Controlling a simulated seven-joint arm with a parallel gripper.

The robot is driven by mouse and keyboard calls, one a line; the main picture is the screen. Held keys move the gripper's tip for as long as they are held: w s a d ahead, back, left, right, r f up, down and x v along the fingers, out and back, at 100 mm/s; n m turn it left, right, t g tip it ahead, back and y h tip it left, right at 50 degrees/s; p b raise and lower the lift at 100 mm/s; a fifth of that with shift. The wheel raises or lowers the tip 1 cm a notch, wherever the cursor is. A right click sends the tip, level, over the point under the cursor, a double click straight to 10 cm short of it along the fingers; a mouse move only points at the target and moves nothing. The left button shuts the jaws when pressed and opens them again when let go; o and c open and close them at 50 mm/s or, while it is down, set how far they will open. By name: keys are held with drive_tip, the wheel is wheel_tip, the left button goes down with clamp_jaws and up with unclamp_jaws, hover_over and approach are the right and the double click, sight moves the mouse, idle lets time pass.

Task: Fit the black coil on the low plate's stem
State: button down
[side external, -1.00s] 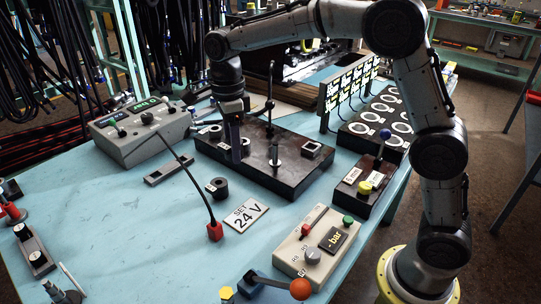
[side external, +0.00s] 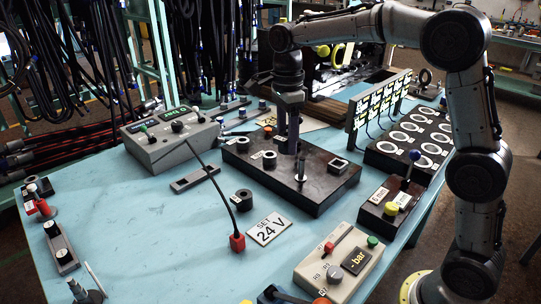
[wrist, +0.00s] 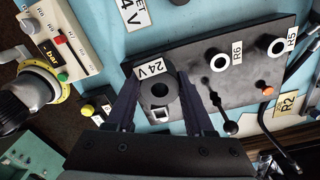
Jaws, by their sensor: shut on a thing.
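My gripper (wrist: 168,110) is shut on the black coil (wrist: 159,88), which carries a white 24 V label and has a hole through its middle. In the side view, my gripper (side external: 289,146) is over the low black plate (side external: 318,187), just behind and left of a thin upright metal stem (side external: 301,168) with a pale base. The held coil is hard to make out there. In the wrist view, the coil hangs over the plate (wrist: 190,80), and the stem cannot be made out. I cannot tell the height gap between coil and stem.
Another black coil (side external: 244,199) lies on the blue table beside the SET 24 V sign (side external: 269,229). The plate carries cylinders labelled R6 (wrist: 219,61) and R5 (wrist: 277,47), plus a square fitting (side external: 338,164). A lamp panel (side external: 378,105) stands at right; a control box (side external: 340,263) is in front.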

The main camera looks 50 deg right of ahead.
drive_tip(key=r+m, duration=0.1)
drive_tip(key=r, duration=0.1)
hover_over(302, 158)
drive_tip(key=shift+a+f, duration=0.1)
drive_tip(key=shift+f, duration=2.9)
drive_tip(key=shift+f, duration=3.3)
drive_tip(key=shift+c, duration=1)
unclamp_jaws()
wheel_tip(302, 158, up, 14)
